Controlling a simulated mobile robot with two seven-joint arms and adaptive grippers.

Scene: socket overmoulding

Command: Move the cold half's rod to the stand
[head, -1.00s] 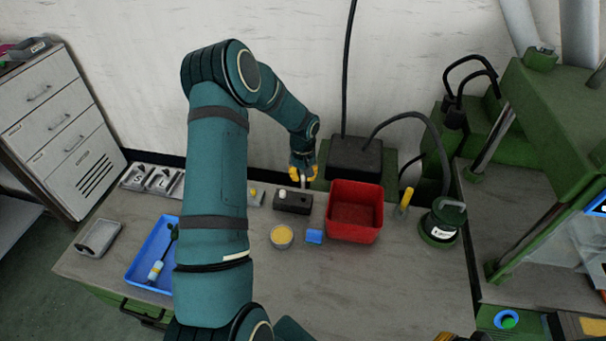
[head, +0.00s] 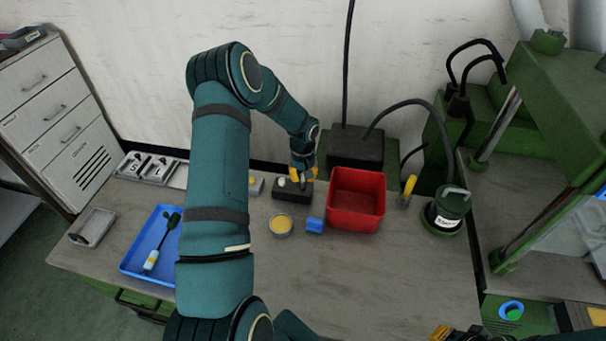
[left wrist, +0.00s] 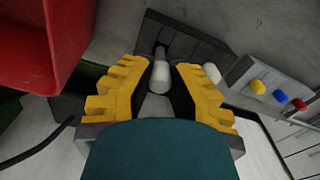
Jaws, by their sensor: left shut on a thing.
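My left gripper (head: 303,176) is at the dark block-shaped stand (head: 290,196), at the back of the bench. In the left wrist view its yellow fingers are shut on a pale grey rod (left wrist: 160,76). The rod's far end points at a dark slot or hole in the stand (left wrist: 205,44); I cannot tell whether it is inside or just above. A second white piece (left wrist: 212,72) stands at the same stand, beside the right finger. My right gripper (head: 440,333) shows only as a yellow edge at the bottom of the head view.
A red bin (head: 357,201) stands close to the right of the stand. A small blue block (head: 315,225) and a round dish with yellow contents (head: 281,225) sit in front. A blue tray (head: 133,263) lies to the left. A black box (head: 356,147) is behind. The front bench is clear.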

